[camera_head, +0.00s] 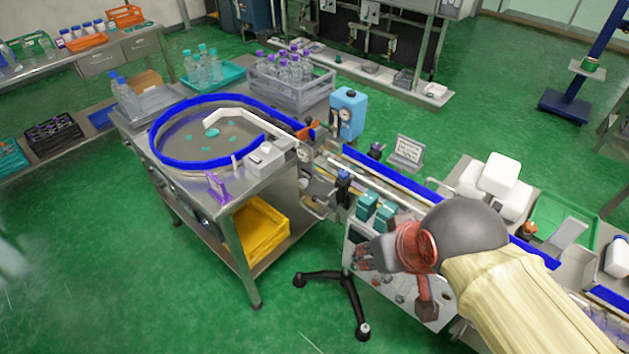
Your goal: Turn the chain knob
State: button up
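My gripper (366,257) is in the middle right of the view, at the end of my arm. It is in front of the conveyor machine's light front panel (352,262). The fingers are small and dark against the machine, and I cannot tell whether they are open or shut or touch anything. Small round controls (400,299) show on the panel below the gripper. I cannot tell which of them is the chain knob. My gripper and wrist hide part of the panel.
Two teal boxes (367,206) sit on the machine above my gripper. A round blue-rimmed turntable (165,160) stands to the left, with a yellow bin (262,232) below. A black-footed stand (335,285) is on the floor just left of the panel. Green floor is clear at the front left.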

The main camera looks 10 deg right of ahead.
aim_at(301, 183)
jog(key=i+j+z, duration=0.15)
jog(key=z, duration=0.2)
jog(key=i+j+z, duration=0.2)
jog(key=z, duration=0.15)
jog(key=i+j+z, duration=0.35)
jog(key=k+l, duration=0.1)
jog(key=l, duration=0.05)
